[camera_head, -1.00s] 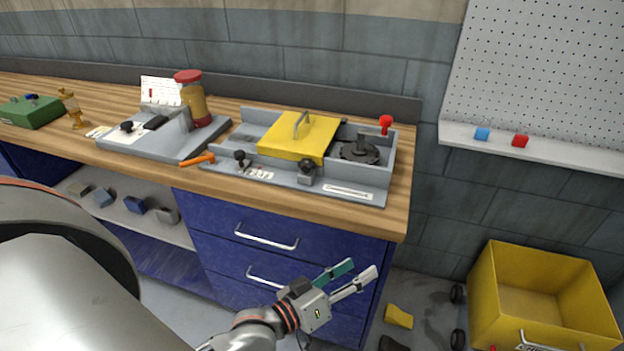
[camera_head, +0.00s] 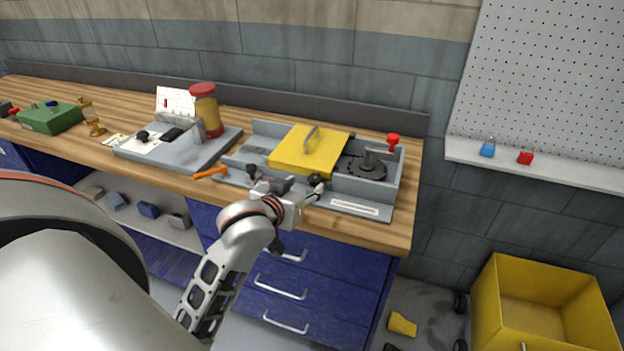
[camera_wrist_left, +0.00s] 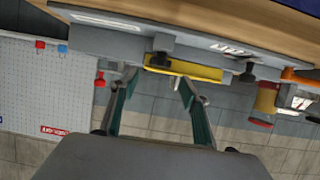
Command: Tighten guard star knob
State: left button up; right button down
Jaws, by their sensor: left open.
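The grey guard fixture (camera_head: 380,187) stands on the bench with a yellow guard (camera_head: 288,160) bearing a grey handle. Two black star knobs are on its front side: the right knob (camera_head: 316,179) and the left knob (camera_head: 252,170). My left gripper (camera_head: 296,187) is open and empty at the fixture's front, close to the right knob. In the left wrist view the right knob (camera_wrist_left: 160,60) lies ahead, roughly between the spread fingers (camera_wrist_left: 159,82). The left knob (camera_wrist_left: 247,74) is off to the right there. Contact cannot be told. My right gripper is not in view.
An orange-handled tool (camera_head: 210,173) lies left of the fixture. A grey fixture (camera_head: 195,157) with a red-lidded jar (camera_head: 207,112) stands further left. A red knob (camera_head: 393,141) rises at the right rear. A yellow bin (camera_head: 487,310) is on the floor.

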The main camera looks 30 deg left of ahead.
aim_at(314, 179)
pick_arm(q)
jog(key=x, duration=0.6)
jog(key=shift+w+f, duration=0.2)
jog(key=c, duration=1.1)
